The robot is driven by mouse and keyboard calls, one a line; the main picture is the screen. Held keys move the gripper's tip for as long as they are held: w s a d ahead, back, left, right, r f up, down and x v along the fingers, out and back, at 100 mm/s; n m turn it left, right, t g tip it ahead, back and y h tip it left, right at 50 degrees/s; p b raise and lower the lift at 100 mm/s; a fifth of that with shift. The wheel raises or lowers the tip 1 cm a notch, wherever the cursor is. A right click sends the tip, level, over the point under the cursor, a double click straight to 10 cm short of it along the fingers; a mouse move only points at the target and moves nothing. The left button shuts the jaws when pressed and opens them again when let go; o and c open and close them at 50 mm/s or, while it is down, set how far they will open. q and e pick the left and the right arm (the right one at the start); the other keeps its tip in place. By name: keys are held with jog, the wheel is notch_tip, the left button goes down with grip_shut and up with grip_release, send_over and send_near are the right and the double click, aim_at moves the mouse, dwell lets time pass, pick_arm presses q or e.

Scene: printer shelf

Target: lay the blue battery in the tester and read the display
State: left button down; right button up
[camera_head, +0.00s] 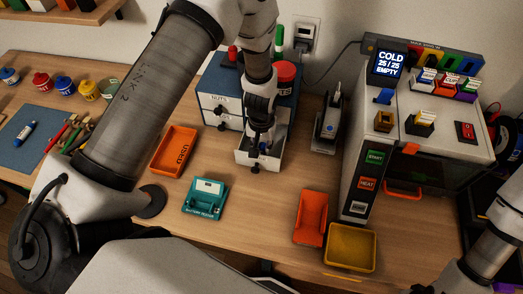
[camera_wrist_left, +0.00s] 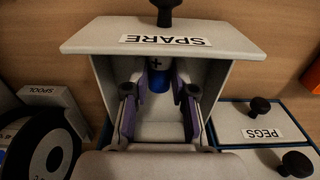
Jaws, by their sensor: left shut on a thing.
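The blue battery (camera_wrist_left: 157,74), marked with a plus sign, is inside the open drawer labelled SPARE (camera_wrist_left: 218,42). My left gripper (camera_head: 261,150) reaches down into this drawer. In the left wrist view its purple-padded fingers (camera_wrist_left: 158,80) are shut on the battery, one on each side. The battery's lower part is hard to see. The teal battery tester (camera_head: 204,202) stands on the table, left of and nearer than the drawer. Its pale display (camera_head: 208,187) shows no readable text, and its cradle looks empty. My right gripper is out of view.
The drawer cabinet (camera_head: 217,103) stands at the back. An orange tray (camera_head: 175,151) lies left of the drawer. Another orange tray (camera_head: 311,219) and a yellow bin (camera_head: 350,247) are at front right, beside the printer (camera_head: 372,150). The table between drawer and tester looks clear.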

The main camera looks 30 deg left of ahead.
aim_at(262, 149)
pick_arm(q)
jog(key=shift+r+p, duration=2.15)
jog(key=shift+r, duration=0.95)
jog(key=shift+r, duration=0.1)
